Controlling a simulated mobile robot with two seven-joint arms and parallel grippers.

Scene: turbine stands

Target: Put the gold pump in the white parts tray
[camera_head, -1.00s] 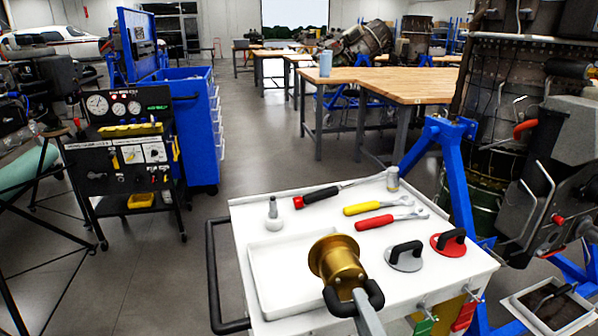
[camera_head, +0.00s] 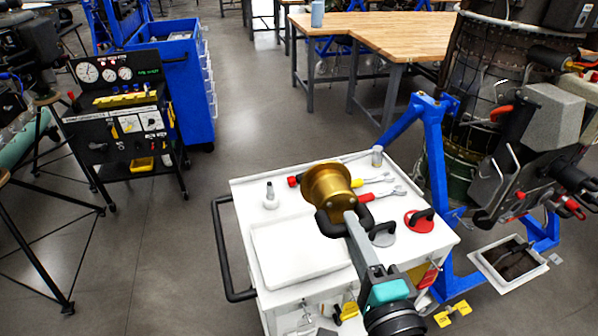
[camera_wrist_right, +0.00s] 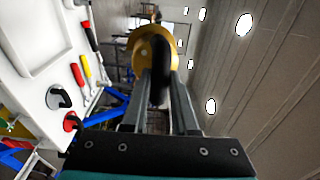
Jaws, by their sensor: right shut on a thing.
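The gold pump (camera_head: 331,184) is held up over the white cart by my right gripper (camera_head: 342,220), whose dark jaws are shut around it. The pump also shows in the right wrist view (camera_wrist_right: 152,45), at the ends of the fingers (camera_wrist_right: 160,88). The white parts tray (camera_head: 292,272) lies on the left part of the cart top and looks empty. The pump is to the right of the tray and beyond it in the head view. It hides part of the tools behind it. My left gripper is not in view.
The white cart top (camera_head: 245,197) also bears a small pale fitting (camera_head: 270,195), red and yellow tools, a grey suction cup (camera_head: 383,238), a red suction cup (camera_head: 418,221) and a small metal cylinder (camera_head: 377,156). A blue stand (camera_head: 432,150) rises at the right.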

